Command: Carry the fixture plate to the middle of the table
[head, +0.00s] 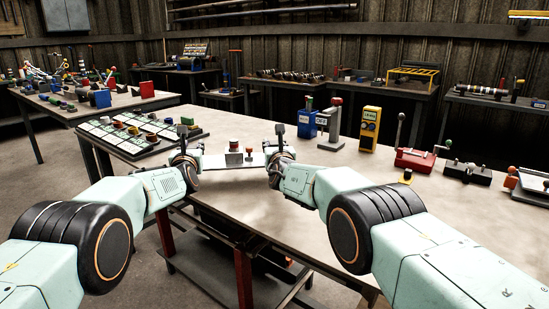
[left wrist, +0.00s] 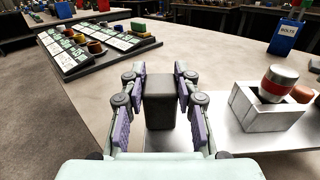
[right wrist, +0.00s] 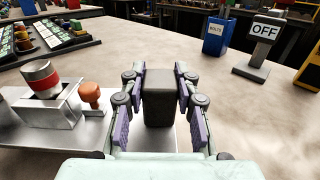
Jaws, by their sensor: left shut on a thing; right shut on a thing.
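The fixture plate (head: 222,161) is a flat silvery plate near the table's front left edge. It also shows in the left wrist view (left wrist: 232,138) and the right wrist view (right wrist: 97,133). It carries a grey block (left wrist: 268,114) holding a red-banded metal cylinder (left wrist: 279,82), and an orange-knobbed piece (right wrist: 91,94). My left gripper (head: 186,148) is shut on a dark upright handle (left wrist: 160,103) at the plate's left end. My right gripper (head: 279,151) is shut on the matching handle (right wrist: 159,97) at its right end. I cannot tell whether the plate touches the table (head: 315,200).
A dark tray of labelled parts (head: 150,137) lies left of the plate. A blue bolts bin (head: 307,123), an OFF sign stand (head: 332,130), a yellow box (head: 369,128) and a red-based lever device (head: 415,160) line the far right side. The tabletop between is clear.

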